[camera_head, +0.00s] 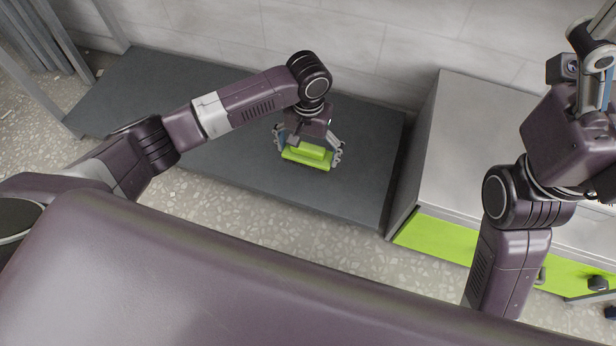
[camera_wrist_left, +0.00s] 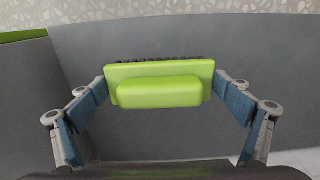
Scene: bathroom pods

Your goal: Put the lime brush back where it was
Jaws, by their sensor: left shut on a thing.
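The lime brush (camera_head: 308,153) is at my left gripper (camera_head: 309,150), over the dark grey slab in the head view. In the left wrist view the brush (camera_wrist_left: 160,85) lies crosswise between the two fingers, with its raised handle block facing the camera and dark bristles along its far edge. My left gripper (camera_wrist_left: 163,92) is shut on the brush, its fingers at the brush's two ends. I cannot tell whether the bristles touch the slab. My right gripper (camera_head: 597,75) is at the right edge of the head view, partly cut off, and its fingers do not show clearly.
The dark grey slab (camera_head: 230,180) is bare around the brush and runs along the tiled wall (camera_head: 340,40). A grey-topped cabinet (camera_head: 450,150) with a lime front (camera_head: 440,238) stands to the right. Metal posts (camera_head: 60,40) stand at the left. Speckled floor (camera_head: 290,222) lies in front.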

